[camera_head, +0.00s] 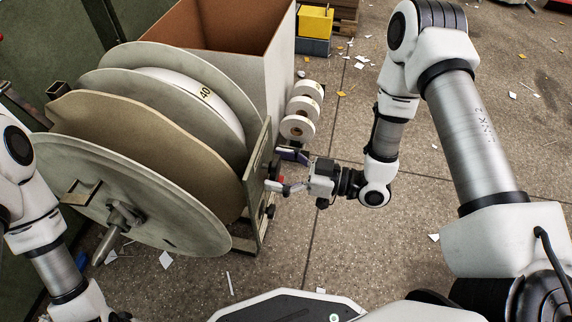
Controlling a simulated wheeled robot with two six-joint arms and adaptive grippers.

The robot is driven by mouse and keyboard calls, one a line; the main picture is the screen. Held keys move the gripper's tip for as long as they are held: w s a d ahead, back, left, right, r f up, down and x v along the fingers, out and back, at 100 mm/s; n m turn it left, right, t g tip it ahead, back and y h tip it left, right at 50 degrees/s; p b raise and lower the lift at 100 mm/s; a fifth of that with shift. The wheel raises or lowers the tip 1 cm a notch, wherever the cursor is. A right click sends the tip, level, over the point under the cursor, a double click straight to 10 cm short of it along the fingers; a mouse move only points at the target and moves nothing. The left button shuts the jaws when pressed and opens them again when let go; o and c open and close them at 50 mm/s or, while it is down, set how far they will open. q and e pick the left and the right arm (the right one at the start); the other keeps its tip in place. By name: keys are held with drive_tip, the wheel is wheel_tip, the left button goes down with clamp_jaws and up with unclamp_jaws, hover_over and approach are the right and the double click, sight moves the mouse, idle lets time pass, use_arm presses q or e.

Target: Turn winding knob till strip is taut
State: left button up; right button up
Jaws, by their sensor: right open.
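A feeder reel with large grey discs fills the left side. A white band marked 40 (205,93) and a brown greyboard disc or roll (140,140) sit between the discs. An upright side plate (257,160) stands at the reel's right. A small red part (281,180) shows by this plate, and a dark knob (270,211) sits lower on it. I cannot tell which is the winding knob. My right gripper (278,170) is open at the plate, its fingers pointing left around the red part. Contact is unclear. My left arm enters at left; its gripper is out of view. Strip tension cannot be judged.
A large open box (265,75) stands behind the reel. Several white rolls (298,127) lie beside it. A handle (112,238) sticks out from the front disc (170,215). Yellow and dark boxes (315,22) are at the back. Paper scraps litter the open floor at right.

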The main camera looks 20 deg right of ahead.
drive_tip(key=v, duration=1.2)
